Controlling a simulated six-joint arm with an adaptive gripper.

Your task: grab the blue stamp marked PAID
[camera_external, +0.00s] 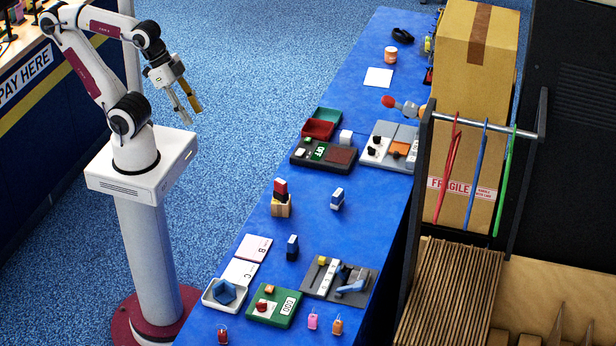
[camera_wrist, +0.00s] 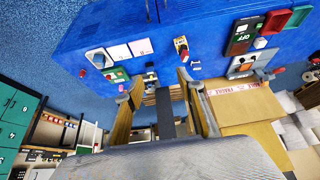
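Small block-shaped stamps stand on the blue table (camera_external: 262,228). One stamp with a blue top and dark body (camera_external: 292,247) stands near the middle. Another stamp with a blue and white body (camera_external: 337,199) stands farther right. My gripper (camera_external: 192,115) hangs in the air left of the table, well apart from the stamps. It is open and empty; its two fingers (camera_wrist: 160,79) stand apart in the wrist view.
Paper cards B (camera_external: 254,247) and C (camera_external: 240,272), a green tray (camera_external: 287,313) and a grey tray (camera_external: 318,285) lie at the near end. A dark OFF unit (camera_external: 309,158) stands farther back. A large carton (camera_external: 474,120) and a hanging rack (camera_external: 470,120) stand right.

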